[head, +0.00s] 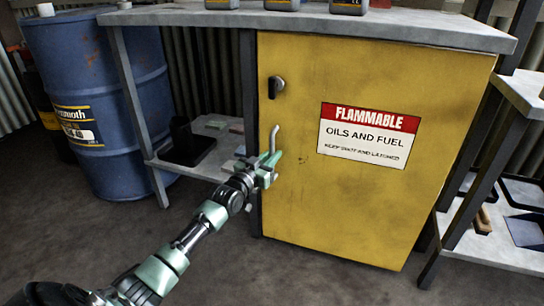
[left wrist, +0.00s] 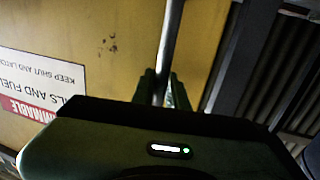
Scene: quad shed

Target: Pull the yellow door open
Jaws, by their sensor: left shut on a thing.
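The yellow door (head: 310,210) is the front of a cabinet under a workbench and looks closed, flush in its frame. It carries a red and white "FLAMMABLE" sign (head: 367,135) and a dark latch (head: 276,86) at its upper left. A grey bar handle (head: 274,135) stands at its left edge. My left gripper (head: 264,163) is shut on the lower part of this handle. In the left wrist view the handle (left wrist: 171,45) runs down between the fingers (left wrist: 162,90), with the door (left wrist: 90,45) behind. My right gripper is not in view.
A blue drum (head: 95,100) stands at the left. An open shelf (head: 205,150) with a dark tray is left of the door. A grey rack (head: 490,245) with trays stands at the right. Bottles sit on the grey benchtop (head: 330,25). The floor (head: 300,280) in front is clear.

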